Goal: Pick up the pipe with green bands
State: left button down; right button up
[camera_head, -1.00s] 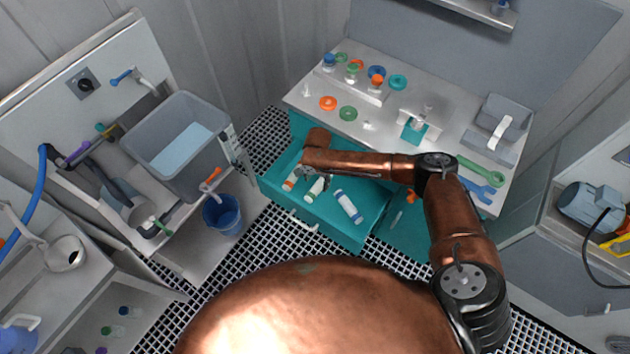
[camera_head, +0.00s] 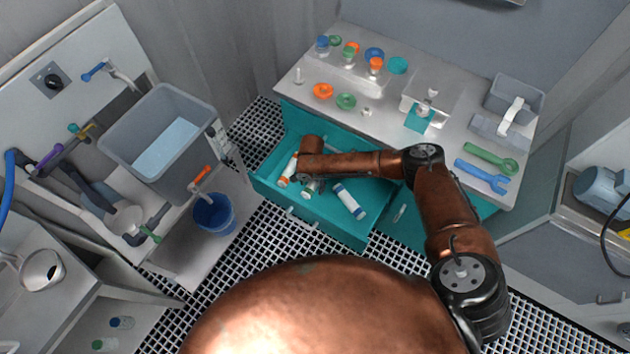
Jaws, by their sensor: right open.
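The open teal drawer (camera_head: 335,232) holds several white pipes. A pipe with orange bands (camera_head: 289,170) lies at its left, and a pipe with blue bands (camera_head: 348,201) lies to the right. Between them a third pipe (camera_head: 319,186), the one with green bands, is mostly covered by my right gripper; its bands are hard to make out. My right gripper (camera_head: 309,188) points down into the drawer at this middle pipe, with its jaws open. I cannot tell whether the fingers touch the pipe. My left gripper is out of view.
The grey worktop (camera_head: 385,115) above the drawer carries colored rings and capped vessels, a green wrench (camera_head: 490,158) and a blue wrench (camera_head: 482,176). A grey water basin (camera_head: 160,140) and a blue bucket (camera_head: 214,213) stand left. Drawer walls surround the pipes closely.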

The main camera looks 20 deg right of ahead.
jog(key=shift+c, duration=0.2)
jog(key=c, duration=1.2)
